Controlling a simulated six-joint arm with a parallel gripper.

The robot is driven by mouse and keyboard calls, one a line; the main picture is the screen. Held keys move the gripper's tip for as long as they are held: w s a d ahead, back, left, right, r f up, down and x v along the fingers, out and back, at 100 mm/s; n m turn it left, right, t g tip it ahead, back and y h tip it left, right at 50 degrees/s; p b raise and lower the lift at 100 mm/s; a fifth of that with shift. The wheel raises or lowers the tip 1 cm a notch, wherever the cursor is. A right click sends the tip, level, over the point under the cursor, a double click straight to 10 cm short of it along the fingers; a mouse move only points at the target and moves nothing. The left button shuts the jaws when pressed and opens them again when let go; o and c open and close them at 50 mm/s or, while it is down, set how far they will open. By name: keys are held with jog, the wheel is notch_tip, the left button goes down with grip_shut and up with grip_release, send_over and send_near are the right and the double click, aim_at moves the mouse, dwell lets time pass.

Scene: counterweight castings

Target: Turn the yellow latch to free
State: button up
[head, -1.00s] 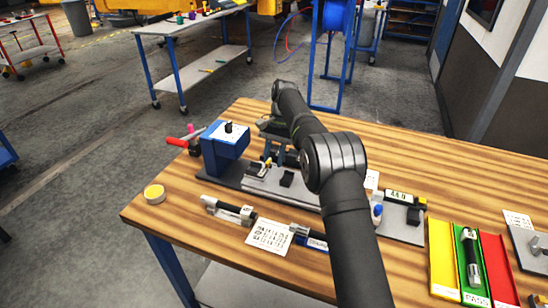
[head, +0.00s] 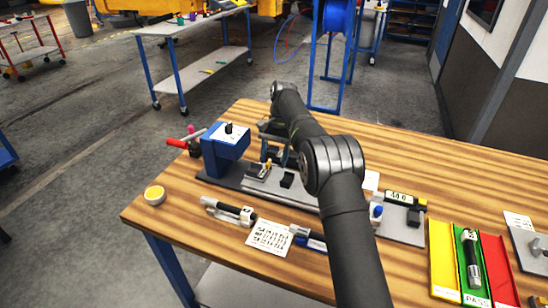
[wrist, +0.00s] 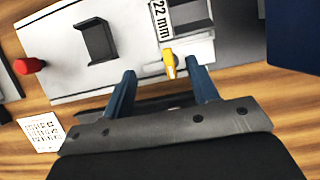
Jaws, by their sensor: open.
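The yellow latch (wrist: 169,66) is a small lever on the edge of a light grey fixture plate (wrist: 60,45), just below a "22 mm" label (wrist: 161,20) in the wrist view. My gripper (wrist: 161,72) is open, with two blue fingers pointing at the plate. The latch shows between the fingertips, closer to the right one, and its tip points down toward the gripper. I cannot tell whether either finger touches it. In the head view the gripper (head: 274,154) is over the fixture beside the blue box (head: 224,152), partly hidden by my arm.
A dark bracket (wrist: 96,40) stands on the plate, and a red knob (wrist: 28,66) is at the left. A dark blue block (wrist: 292,35) rises at right. In the head view, a printed sheet (head: 269,238), pen-like tools and yellow, green and red trays (head: 444,262) lie in front.

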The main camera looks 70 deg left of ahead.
notch_tip(320, 180, up, 4)
jog(key=shift+w+r, duration=0.1)
jog(key=shift+r, duration=0.15)
jog(key=w+d+r, duration=0.6)
jog(key=w+d, duration=0.2)
jog(key=shift+w+r, duration=0.2)
jog(key=shift+r, duration=0.05)
jog(key=shift+s+a+f, duration=0.1)
jog(key=s+a+f, duration=0.4)
jog(key=s+a, duration=0.1)
jog(key=s+a+f, duration=0.2)
jog(key=s, duration=0.1)
jog(key=shift+a+f, duration=0.2)
jog(key=shift+f, duration=0.2)
jog(key=f, duration=0.3)
jog(key=shift+s+a, duration=0.2)
jog(key=shift+s, duration=0.05)
jog(key=shift+f, duration=0.55)
jog(key=shift+r, duration=0.1)
